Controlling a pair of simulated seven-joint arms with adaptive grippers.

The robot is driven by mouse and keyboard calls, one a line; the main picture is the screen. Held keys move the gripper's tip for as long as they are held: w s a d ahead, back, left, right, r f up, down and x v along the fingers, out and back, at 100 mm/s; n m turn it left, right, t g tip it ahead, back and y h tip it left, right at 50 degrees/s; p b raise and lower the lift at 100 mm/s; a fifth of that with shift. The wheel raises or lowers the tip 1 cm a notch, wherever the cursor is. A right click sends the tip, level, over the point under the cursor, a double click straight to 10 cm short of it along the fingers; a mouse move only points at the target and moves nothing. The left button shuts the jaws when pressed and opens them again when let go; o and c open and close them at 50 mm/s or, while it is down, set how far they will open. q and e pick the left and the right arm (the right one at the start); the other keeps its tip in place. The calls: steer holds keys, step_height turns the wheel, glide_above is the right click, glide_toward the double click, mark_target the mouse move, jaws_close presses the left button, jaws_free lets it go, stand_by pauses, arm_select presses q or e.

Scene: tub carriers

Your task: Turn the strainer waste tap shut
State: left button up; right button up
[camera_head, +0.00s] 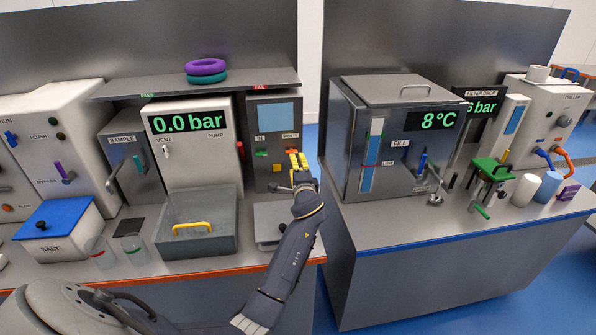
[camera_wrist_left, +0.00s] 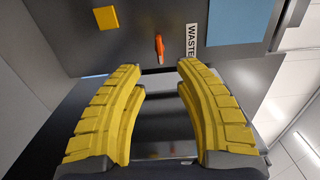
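The waste tap is a small orange handle (camera_wrist_left: 159,48) on the dark strainer panel (camera_head: 258,180), beside the WASTE label (camera_wrist_left: 191,42). Its handle lies parallel to the label's lettering, so it points sideways. In the head view the orange tap (camera_head: 291,151) is partly hidden behind my gripper. My left gripper (camera_wrist_left: 158,69) has yellow fingers, spread apart with nothing between them. The tap shows just beyond the gap between the fingertips, apart from them. In the head view the left gripper (camera_head: 298,163) is in front of the panel. My right gripper is in neither view.
A green tap (camera_head: 262,153) and a yellow square (camera_head: 277,168) are on the same panel. Above is a shelf (camera_head: 220,84) with stacked rings. A steel FILL tank (camera_head: 400,150) stands right across a gap; a grey bin (camera_head: 197,225) stands left.

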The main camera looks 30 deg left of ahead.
arm_select(q)
steer(key=shift+v, duration=1.75)
steer(key=shift+a, duration=0.1)
